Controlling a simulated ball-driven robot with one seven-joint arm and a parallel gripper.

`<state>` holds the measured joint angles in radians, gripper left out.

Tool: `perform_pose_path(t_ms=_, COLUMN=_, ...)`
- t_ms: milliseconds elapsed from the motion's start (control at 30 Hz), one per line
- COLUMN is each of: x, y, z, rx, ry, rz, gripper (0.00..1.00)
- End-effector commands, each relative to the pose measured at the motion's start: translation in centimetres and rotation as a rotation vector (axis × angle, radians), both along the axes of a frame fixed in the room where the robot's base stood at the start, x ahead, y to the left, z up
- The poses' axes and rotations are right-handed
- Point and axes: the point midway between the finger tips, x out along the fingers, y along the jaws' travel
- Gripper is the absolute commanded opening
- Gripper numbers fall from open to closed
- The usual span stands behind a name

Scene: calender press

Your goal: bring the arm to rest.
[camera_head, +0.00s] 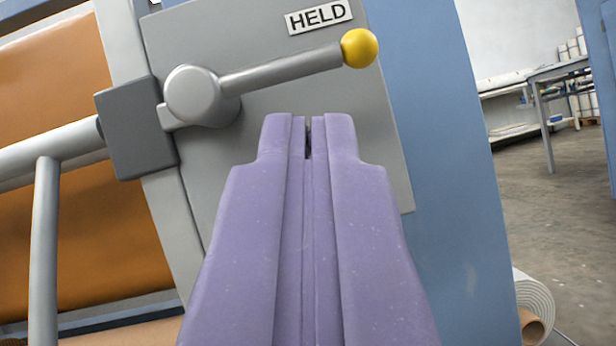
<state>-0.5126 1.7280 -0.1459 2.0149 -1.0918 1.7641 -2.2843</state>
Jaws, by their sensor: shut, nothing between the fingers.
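My gripper (308,125) is purple and fills the lower middle of the view, pointing at the grey panel of the press. Its two fingers lie side by side with only a thin dark slit at the tips, shut and empty. A grey lever (280,73) with a yellow ball knob (359,48) is above the fingertips. It runs from a round hub (195,95) up to the right. The knob is apart from the fingers in the picture. A label reading HELD (319,17) is above the lever.
The grey panel (385,150) is on the blue press frame (430,120). At left are an orange sheet (60,70), a grey block (137,128) and a metal rail (45,152). A white roll (533,300) lies at lower right. Open floor (560,220) and a workbench (557,70) are beyond.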

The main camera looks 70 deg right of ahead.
Motion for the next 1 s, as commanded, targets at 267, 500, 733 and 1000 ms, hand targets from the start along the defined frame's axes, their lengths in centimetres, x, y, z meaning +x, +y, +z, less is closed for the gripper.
perform_pose_path(t_ms=267, x=0.2, y=1.4, z=-0.5, rx=0.037, ry=-0.071, rz=-0.013, gripper=0.0)
perform_pose_path(t_ms=500, x=5.9, y=4.4, z=2.0, rx=0.373, ry=-0.932, rz=-0.165, gripper=0.0)
perform_pose_path(t_ms=733, x=17.0, y=9.6, z=10.4, rx=0.525, ry=-2.176, rz=-0.511, gripper=0.0)
perform_pose_path(t_ms=1000, x=27.7, y=12.7, z=32.2, rx=-0.188, ry=2.542, rz=0.969, gripper=0.0)
